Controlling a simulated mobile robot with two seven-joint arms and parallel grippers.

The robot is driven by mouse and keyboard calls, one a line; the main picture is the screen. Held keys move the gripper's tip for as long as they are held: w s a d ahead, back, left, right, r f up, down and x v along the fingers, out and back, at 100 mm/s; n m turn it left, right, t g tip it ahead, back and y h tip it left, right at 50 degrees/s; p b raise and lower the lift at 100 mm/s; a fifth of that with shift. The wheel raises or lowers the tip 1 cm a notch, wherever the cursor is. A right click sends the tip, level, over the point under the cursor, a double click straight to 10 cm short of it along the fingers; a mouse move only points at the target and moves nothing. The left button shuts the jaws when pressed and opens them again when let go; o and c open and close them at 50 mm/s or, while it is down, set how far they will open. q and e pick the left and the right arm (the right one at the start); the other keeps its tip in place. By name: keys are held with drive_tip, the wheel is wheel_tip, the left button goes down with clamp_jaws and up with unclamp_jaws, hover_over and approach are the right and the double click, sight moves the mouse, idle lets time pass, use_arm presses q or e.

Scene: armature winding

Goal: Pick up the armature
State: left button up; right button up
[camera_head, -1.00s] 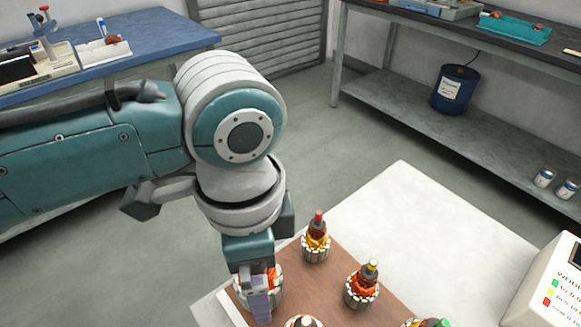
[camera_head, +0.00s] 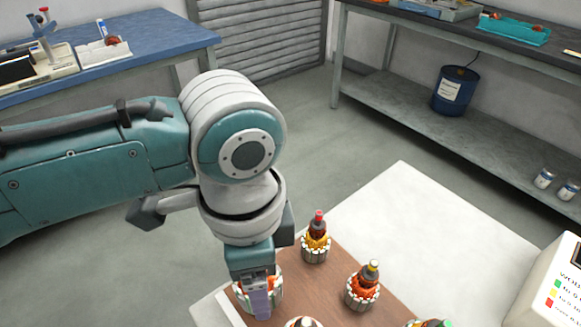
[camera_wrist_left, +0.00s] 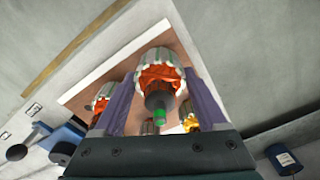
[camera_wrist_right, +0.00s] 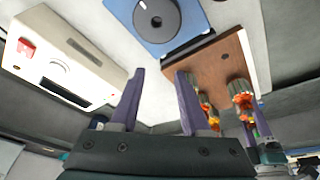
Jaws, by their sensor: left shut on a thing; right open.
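An armature with a pale slotted core and orange windings (camera_head: 275,290) is at the board's left end in the head view, partly hidden by my left gripper (camera_head: 257,298). My left gripper is shut on it. The left wrist view shows this armature (camera_wrist_left: 160,75), with a green tip, between the two purple fingers (camera_wrist_left: 159,105). Other armatures stand on the brown board: a red-tipped one (camera_head: 316,242), a yellow-tipped one (camera_head: 363,287), and two cut off at the bottom edge. My right gripper (camera_wrist_right: 160,82) is open and empty in the right wrist view.
The brown board (camera_head: 335,275) lies on a white table (camera_head: 410,215). A white box with a display (camera_head: 555,285) stands at the right. The right wrist view shows a blue device with a round disc (camera_wrist_right: 157,20) beside the board. The table beyond the board is clear.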

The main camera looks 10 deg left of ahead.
use_arm(q)
clamp_jaws()
drive_tip(key=shift+r, duration=0.1)
